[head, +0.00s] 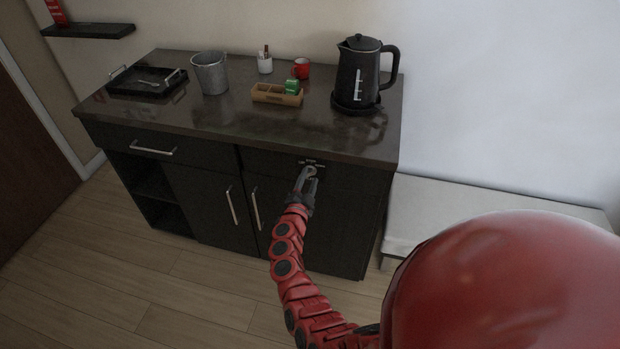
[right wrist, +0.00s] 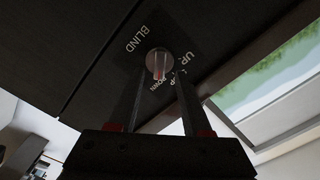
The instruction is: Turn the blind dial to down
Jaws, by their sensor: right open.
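The blind dial (right wrist: 158,61) is a small round grey knob on a dark plate marked BLIND, UP and DOWN in the right wrist view. A reddish ridge on it points toward the bottom of that picture, near the DOWN lettering; its exact setting is hard to tell. My right gripper (right wrist: 160,78) is open, with one finger on each side of the dial and nothing clearly gripped. In the head view my right gripper (head: 309,173) is at the cabinet's upper right front, and the dial cannot be made out there. My left gripper is not in view.
The dark cabinet (head: 215,205) carries a black kettle (head: 358,75), a metal bucket (head: 210,75), a black tray (head: 130,88), a wooden box (head: 270,95) and a red mug (head: 301,68). Its top overhangs the front slightly. A pale bench (head: 450,210) stands at right. Floor is clear at left.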

